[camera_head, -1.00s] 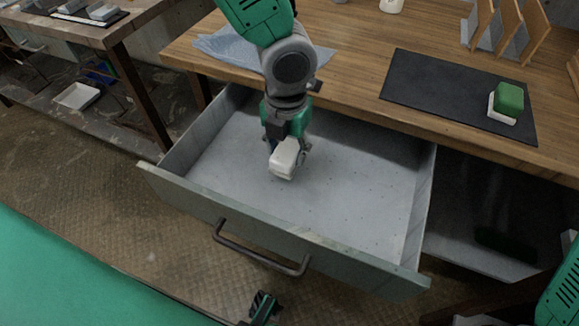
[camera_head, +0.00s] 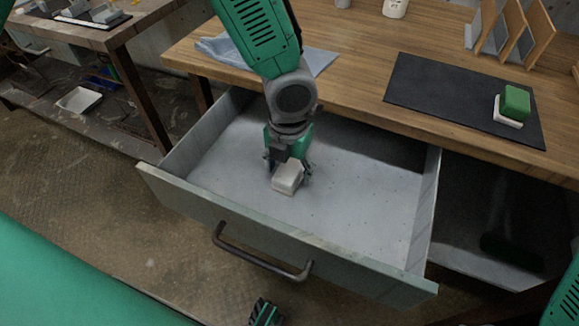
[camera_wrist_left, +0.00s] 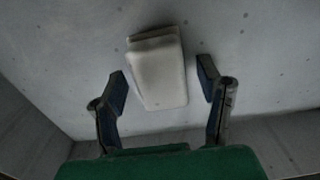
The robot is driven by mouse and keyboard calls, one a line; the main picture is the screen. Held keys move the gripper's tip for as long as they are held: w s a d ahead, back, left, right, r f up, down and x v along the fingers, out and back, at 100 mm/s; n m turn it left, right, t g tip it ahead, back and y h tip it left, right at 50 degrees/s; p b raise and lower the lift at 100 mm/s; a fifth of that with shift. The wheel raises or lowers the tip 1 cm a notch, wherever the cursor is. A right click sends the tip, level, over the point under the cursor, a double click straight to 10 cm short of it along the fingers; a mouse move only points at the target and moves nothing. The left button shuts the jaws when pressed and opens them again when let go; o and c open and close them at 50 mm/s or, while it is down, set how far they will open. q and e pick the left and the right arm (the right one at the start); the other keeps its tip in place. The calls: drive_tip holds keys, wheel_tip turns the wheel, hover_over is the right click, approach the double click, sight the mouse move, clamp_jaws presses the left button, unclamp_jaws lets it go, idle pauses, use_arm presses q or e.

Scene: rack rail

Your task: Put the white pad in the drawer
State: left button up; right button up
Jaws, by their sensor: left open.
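The white pad (camera_head: 288,178) lies in the open drawer (camera_head: 345,205), on its grey floor, left of the middle. My left gripper (camera_head: 289,170) is just above the pad, reaching down into the drawer. In the left wrist view the white pad (camera_wrist_left: 157,72) lies between and beyond the fingertips of my left gripper (camera_wrist_left: 162,82), with a gap to each finger. The left gripper is open. A dark and green piece (camera_head: 266,312) at the bottom edge seems to be part of my right gripper; its fingers are not clear.
The drawer front has a metal handle (camera_head: 262,255). On the wooden table (camera_head: 350,62) lie a blue cloth (camera_head: 315,60) and a black mat (camera_head: 440,95). A green block (camera_head: 515,101) sits on a white one on the mat. The drawer's right part is empty.

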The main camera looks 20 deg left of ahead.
sight(289, 169)
use_arm(q)
wheel_tip(289, 169, up, 12)
drive_tip(key=p, duration=0.3)
drive_tip(key=shift+p, duration=0.3)
drive_tip(key=shift+r, duration=0.1)
